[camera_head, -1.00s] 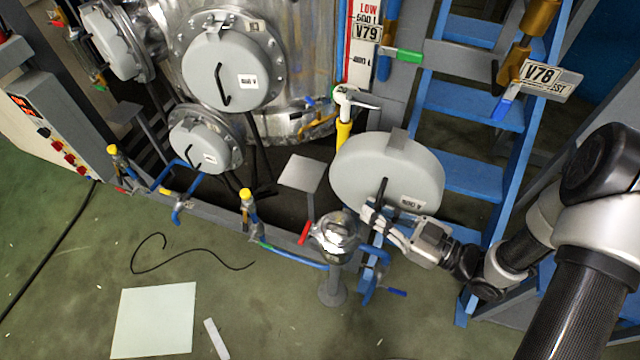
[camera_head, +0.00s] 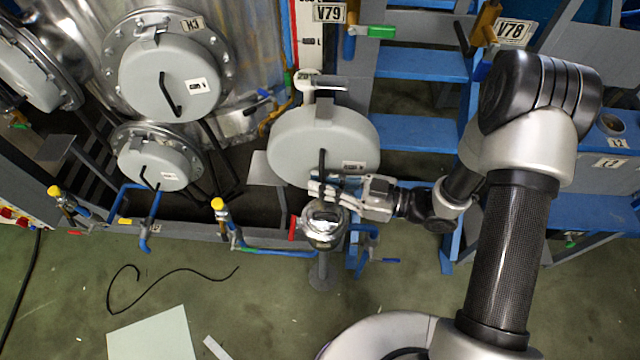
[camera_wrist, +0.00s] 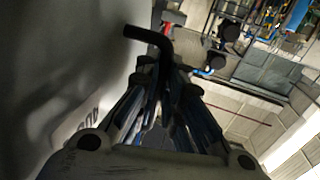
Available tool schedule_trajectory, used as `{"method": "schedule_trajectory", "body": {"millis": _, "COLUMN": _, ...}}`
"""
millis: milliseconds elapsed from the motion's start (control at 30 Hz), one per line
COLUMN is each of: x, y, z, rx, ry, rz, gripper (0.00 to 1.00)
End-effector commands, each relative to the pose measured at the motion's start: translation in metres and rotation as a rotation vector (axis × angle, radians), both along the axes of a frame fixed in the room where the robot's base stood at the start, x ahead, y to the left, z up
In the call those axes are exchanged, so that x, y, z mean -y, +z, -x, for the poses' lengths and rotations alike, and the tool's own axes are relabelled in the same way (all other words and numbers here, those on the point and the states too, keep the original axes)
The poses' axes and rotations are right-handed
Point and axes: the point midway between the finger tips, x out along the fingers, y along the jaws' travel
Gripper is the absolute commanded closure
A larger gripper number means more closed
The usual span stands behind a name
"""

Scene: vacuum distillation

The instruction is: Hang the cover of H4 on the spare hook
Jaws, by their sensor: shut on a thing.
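A round grey cover (camera_head: 310,135) with a black handle and a small white label hangs in front of the blue steps in the head view. My gripper (camera_head: 326,188) is shut on the cover's black handle (camera_head: 322,162) at its lower part. In the wrist view the handle (camera_wrist: 150,36) rises between my fingers (camera_wrist: 160,95), and the grey cover face (camera_wrist: 60,70) fills the left. The cover looks clear of the floor. I cannot make out the spare hook, or whether the cover touches the white fitting (camera_head: 318,83) behind its top edge.
Two closed grey hatches (camera_head: 185,95) (camera_head: 150,172) are on the steel vessel at left. A shiny steel globe (camera_head: 323,228) on a post stands just below my gripper. Blue steps (camera_head: 420,132) are behind. Tags V79 (camera_head: 329,13) and V78 (camera_head: 513,31) are above.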

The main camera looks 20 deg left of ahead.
Motion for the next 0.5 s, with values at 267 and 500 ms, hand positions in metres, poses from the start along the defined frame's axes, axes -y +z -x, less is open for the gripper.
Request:
{"method": "schedule_trajectory", "body": {"millis": 267, "x": -0.006, "y": 0.001, "z": -0.022, "rx": 0.004, "ry": 0.001, "rz": -0.002, "gripper": 1.0}}
{"method": "schedule_trajectory", "body": {"millis": 500, "x": -0.01, "y": 0.0, "z": -0.04, "rx": 0.003, "ry": 0.001, "rz": -0.002, "gripper": 1.0}}
